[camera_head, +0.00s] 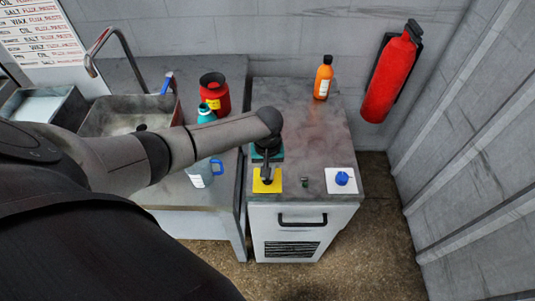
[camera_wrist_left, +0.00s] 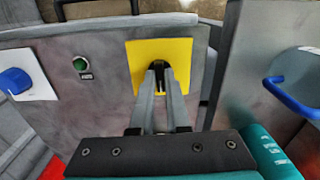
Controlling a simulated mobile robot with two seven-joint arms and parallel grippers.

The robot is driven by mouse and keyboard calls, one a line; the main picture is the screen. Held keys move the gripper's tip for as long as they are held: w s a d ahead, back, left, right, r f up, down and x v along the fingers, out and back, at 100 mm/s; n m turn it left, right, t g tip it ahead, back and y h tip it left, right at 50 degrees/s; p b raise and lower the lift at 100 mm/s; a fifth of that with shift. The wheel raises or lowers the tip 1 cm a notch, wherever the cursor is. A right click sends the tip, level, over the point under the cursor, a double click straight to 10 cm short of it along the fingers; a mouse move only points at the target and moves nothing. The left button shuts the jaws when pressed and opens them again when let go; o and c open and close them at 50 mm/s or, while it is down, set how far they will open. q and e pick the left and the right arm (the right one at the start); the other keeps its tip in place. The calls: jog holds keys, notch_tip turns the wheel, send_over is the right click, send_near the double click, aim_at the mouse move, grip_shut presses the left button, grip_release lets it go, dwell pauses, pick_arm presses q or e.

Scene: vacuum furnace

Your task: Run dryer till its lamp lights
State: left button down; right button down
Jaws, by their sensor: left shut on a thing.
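The grey-topped cabinet, likely the dryer (camera_head: 310,130), has a yellow plate (camera_head: 267,187) near its front edge. The plate also shows in the left wrist view (camera_wrist_left: 185,55). My left gripper (camera_head: 266,180) reaches down over this plate. Its fingers (camera_wrist_left: 160,78) are closed on a small dark control on the plate, mostly hidden between them. A small round green lamp or button (camera_wrist_left: 80,64) with an unreadable black label sits beside the plate; it looks dark green, with no glow. A blue knob (camera_head: 342,178) on a white plate is further right. My right gripper is out of view.
An orange bottle (camera_head: 323,80) stands at the cabinet's back. A red fire extinguisher (camera_head: 390,75) hangs on the wall. The cabinet top's middle is clear.

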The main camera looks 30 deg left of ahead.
pick_arm(q)
jog(key=n+p, duration=0.3)
jog(key=shift+r, duration=0.15)
jog(key=shift+n+p, duration=0.8)
jog(key=shift+n, duration=0.4)
jog(key=shift+a, duration=0.1)
jog(key=c, duration=0.9)
grip_release()
notch_tip(320, 180, up, 4)
jog(key=shift+r+p, duration=0.2)
jog(key=shift+p, duration=0.6)
notch_tip(320, 180, up, 11)
jog(key=shift+f, duration=0.2)
